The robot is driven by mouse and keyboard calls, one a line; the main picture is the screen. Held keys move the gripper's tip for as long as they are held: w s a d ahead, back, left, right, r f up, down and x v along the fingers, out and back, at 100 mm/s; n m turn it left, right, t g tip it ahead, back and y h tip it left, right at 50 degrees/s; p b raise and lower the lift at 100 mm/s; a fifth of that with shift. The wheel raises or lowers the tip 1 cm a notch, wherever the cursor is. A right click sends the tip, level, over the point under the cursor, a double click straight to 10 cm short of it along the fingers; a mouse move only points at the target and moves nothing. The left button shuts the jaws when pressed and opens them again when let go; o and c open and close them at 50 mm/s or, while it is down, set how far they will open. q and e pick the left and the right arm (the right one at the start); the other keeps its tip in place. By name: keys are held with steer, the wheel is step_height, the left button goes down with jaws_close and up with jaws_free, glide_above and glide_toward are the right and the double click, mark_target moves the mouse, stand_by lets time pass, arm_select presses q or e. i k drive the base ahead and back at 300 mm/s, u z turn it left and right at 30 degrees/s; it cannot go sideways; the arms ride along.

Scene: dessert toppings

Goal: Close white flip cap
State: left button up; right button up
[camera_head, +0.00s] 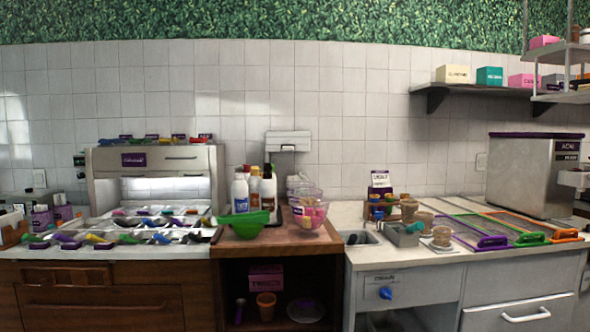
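No gripper of mine shows in the head view. I cannot tell for certain which thing is the white flip cap. A white bottle (240,193) with a pale top stands upright on the wooden counter (262,246), among other bottles. The bottle tops are too small to tell whether a cap is open or shut. A pale box-like unit with a flat top (288,141) stands behind the bottles, against the tiled wall; its lower part is partly hidden.
A green bowl (243,225) sits in front of the bottles. Clear tubs (309,213) stand to the right. A topping station (155,162) with several colored scoops is at the left. A steel machine (532,177) stands at the right. The shelf below holds a pink box (266,279).

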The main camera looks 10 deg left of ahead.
mark_target(238, 168)
steer(key=u, duration=1.15)
steer(key=i, duration=0.9)
steer(key=u, duration=0.15)
